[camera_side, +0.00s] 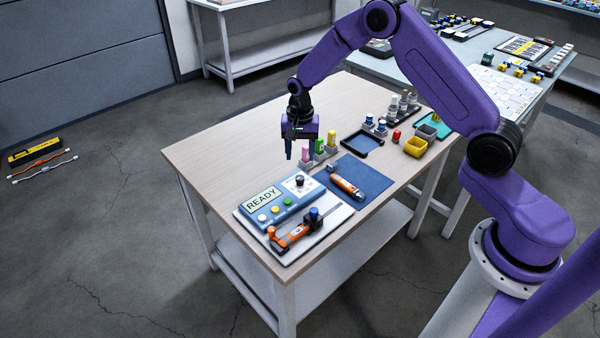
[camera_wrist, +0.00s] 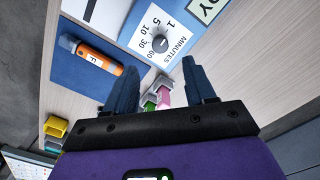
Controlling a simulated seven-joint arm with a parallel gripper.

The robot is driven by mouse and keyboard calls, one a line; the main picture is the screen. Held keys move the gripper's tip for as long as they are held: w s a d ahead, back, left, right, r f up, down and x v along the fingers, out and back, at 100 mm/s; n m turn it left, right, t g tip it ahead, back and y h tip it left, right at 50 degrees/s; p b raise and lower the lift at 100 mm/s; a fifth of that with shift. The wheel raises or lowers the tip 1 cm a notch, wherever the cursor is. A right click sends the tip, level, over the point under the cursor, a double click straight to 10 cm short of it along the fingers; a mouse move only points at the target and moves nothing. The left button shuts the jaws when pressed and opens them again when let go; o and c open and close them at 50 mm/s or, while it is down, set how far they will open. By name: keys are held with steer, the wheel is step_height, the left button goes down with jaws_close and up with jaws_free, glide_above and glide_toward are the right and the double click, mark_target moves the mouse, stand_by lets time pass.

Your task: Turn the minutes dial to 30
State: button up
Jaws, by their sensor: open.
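The minutes dial (camera_side: 299,182) is a dark round knob on a white plate at the far right end of a blue device (camera_side: 285,213) with a READY display. In the wrist view, the knob (camera_wrist: 160,45) has 1, 5, 10, 30 and 60 around one side and MINUTES on the other. I cannot tell which number its pointer faces. My gripper (camera_side: 296,156) hangs above the table, fingers down, apart from the dial. In the wrist view my gripper (camera_wrist: 159,62) is open and empty, with the knob showing just beyond the fingertips.
Pink, green and yellow pieces in grey holders (camera_side: 318,156) stand close behind my gripper. A blue mat (camera_side: 362,181) with an orange tool (camera_side: 346,187) lies right of the dial. The table's left part is clear.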

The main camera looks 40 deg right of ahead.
mark_target(300, 177)
step_height(300, 177, down, 8)
stand_by(0.4)
steer(key=shift+c, duration=0.4)
jaws_close()
